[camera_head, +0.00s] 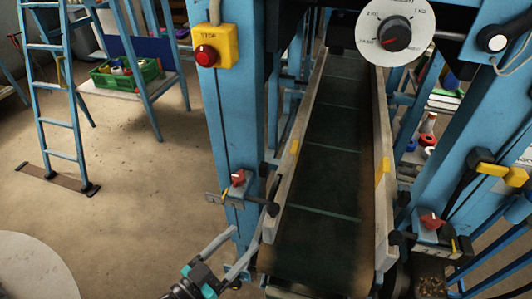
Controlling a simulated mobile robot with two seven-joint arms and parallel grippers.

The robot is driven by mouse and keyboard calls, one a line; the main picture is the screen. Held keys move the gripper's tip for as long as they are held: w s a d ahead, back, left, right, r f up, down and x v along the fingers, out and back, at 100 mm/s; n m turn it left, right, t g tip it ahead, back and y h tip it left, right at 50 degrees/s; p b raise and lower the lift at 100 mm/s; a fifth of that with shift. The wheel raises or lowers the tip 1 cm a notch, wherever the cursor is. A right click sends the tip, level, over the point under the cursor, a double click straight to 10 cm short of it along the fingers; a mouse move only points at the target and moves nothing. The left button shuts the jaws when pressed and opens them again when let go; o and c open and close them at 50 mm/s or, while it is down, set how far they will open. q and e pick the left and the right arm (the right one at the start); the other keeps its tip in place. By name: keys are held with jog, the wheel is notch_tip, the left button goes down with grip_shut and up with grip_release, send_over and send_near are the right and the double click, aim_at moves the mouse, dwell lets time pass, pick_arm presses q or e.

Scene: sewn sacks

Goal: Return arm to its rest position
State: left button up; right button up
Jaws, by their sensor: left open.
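My left gripper (246,238) comes in at the bottom, left of centre, with a teal and black wrist behind it. Its two long grey fingers are spread apart with nothing between them. They point up and to the right, towards the lower left side of the conveyor belt (322,180) and the foot of the blue post beside it. I cannot tell whether the fingertips touch the frame. My right gripper is not in view.
Blue machine posts flank the belt. The left post carries a yellow stop box (214,47) and a red knob (238,178). A round dial (397,32) hangs above.

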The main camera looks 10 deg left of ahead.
pick_arm(q)
jog(key=shift+w, duration=0.1)
jog(key=s+a+n+g+y, duration=0.25)
jog(key=s+g+y, duration=0.45)
jog(key=s+g, duration=0.5)
notch_tip(320, 180, down, 24)
jog(key=s+g+b, duration=0.1)
jog(key=g+b, duration=0.1)
jog(key=s+a+f+g+b, duration=0.1)
jog(key=s+a+f, duration=0.1)
jog(key=s+f, duration=1.3)
jog(key=shift+s, duration=0.25)
dwell(0.8)
